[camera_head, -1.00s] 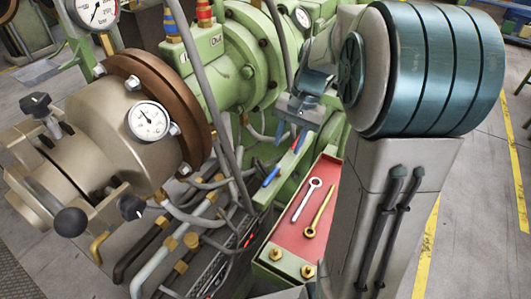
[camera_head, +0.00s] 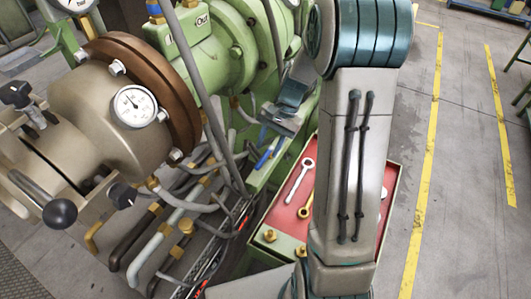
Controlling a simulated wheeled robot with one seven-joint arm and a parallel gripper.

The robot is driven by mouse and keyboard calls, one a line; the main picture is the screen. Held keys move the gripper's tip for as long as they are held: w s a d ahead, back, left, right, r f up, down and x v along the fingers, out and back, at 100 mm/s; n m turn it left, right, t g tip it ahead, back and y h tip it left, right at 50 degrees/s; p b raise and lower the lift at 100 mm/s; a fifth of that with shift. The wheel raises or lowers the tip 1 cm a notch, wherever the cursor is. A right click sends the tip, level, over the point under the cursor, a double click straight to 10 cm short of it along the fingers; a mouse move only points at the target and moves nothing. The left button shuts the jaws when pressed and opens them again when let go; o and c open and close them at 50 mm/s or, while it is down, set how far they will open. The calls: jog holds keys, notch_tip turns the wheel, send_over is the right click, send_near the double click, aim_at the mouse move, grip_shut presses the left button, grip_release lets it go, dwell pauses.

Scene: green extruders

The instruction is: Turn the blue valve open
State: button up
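The blue valve handle (camera_head: 265,158) shows as a short blue bar beside the green machine, left of the red tray. My gripper (camera_head: 272,138) is just above the handle in the picture, pointing down. Its fingers look apart, with nothing seen held between them. The gripper is small here, and I cannot tell whether a finger touches the handle. The valve body below the handle is mostly hidden among pipes and the gripper.
Grey hoses and pipes (camera_head: 178,215) crowd the left. A flanged tan barrel with a gauge (camera_head: 134,106) stands left.

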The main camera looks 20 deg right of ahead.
aim_at(263, 159)
jog(key=shift+x, duration=1.8)
grip_shut()
